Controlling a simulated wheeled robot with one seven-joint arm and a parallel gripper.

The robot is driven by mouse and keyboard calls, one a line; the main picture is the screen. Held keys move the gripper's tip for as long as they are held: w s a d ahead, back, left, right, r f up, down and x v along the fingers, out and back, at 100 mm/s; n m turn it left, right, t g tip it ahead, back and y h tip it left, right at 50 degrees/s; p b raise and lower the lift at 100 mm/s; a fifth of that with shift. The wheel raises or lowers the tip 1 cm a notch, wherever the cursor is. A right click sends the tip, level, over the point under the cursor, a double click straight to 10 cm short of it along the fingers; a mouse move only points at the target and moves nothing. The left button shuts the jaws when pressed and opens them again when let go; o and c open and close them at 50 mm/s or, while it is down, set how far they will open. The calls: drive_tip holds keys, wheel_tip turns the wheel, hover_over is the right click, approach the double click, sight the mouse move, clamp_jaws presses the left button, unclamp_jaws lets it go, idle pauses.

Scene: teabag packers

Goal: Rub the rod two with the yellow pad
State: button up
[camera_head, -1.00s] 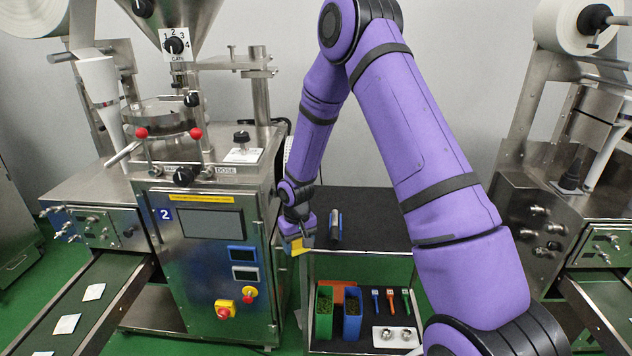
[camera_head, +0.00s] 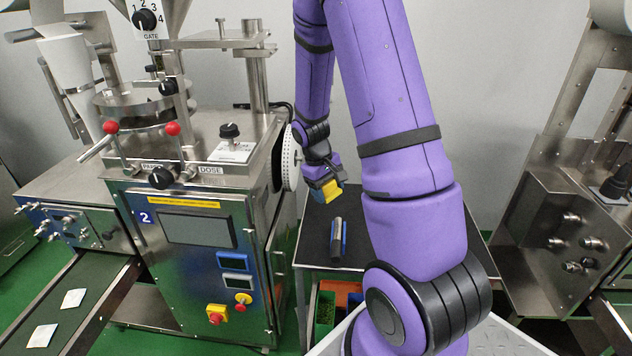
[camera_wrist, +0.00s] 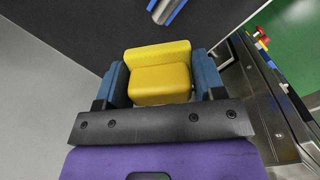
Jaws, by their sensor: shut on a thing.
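My gripper (camera_head: 327,188) is shut on the yellow pad (camera_head: 331,192). In the wrist view, my gripper (camera_wrist: 160,80) has its two blue fingers on either side of the yellow pad (camera_wrist: 160,72). The pad is held in the air near the right side of the packing machine marked 2 (camera_head: 197,240). Metal rods with red knobs (camera_head: 173,128) stand on that machine's front, left of the gripper. No rod carries a readable "two", so I cannot tell which one is meant. The pad does not appear to touch any rod.
A dark-topped cart (camera_head: 312,238) stands right of the machine, with a silver and blue tool (camera_head: 337,241) lying on top. A white perforated disc (camera_head: 292,157) sticks out from the machine's side, close to my wrist. Another machine (camera_head: 555,215) stands at the right.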

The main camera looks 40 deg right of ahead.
sight(336, 235)
drive_tip(key=shift+x, duration=3)
drive_tip(key=shift+x, duration=0.9)
drive_tip(key=shift+s, duration=0.15)
drive_tip(key=shift+s+a+r, duration=0.1)
drive_tip(key=shift+s+a, duration=1.05)
drive_tip(key=shift+a, duration=0.1)
drive_tip(key=shift+s+a, duration=1.2)
drive_tip(key=shift+a, duration=0.15)
drive_tip(key=shift+w+d, duration=2.45)
drive_tip(key=shift+d, duration=0.3)
